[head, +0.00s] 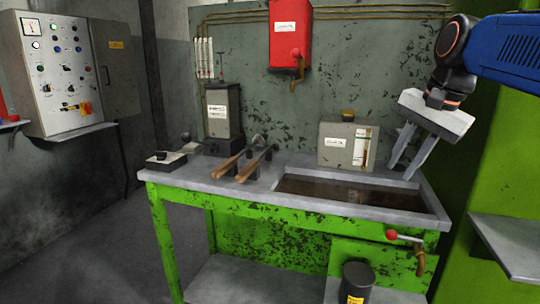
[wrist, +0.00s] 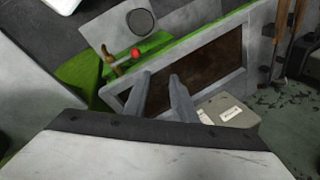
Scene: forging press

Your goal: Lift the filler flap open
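A beige box (head: 340,145) with a white label and a clear sight gauge stands at the back of the workbench. A small yellow and dark piece (head: 348,114) sits on its top; I cannot tell whether this is the filler flap or a cap. My gripper (head: 400,172) hangs to the right of the box, over the bench's sunken basin, fingers pointing down. It is open and empty, and apart from the box. In the wrist view my gripper's two fingers (wrist: 160,76) stand apart, with the box (wrist: 228,110) to their right, partly hidden by the right finger.
The basin (head: 330,189) holds dark liquid. Two wooden-handled tools (head: 240,163) lie left of it. A dark canister unit (head: 223,115) stands at the back left. A red box (head: 290,35) hangs on the panel above. A red-knobbed valve (head: 393,235) sticks out in front; a green column (head: 500,170) stands right.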

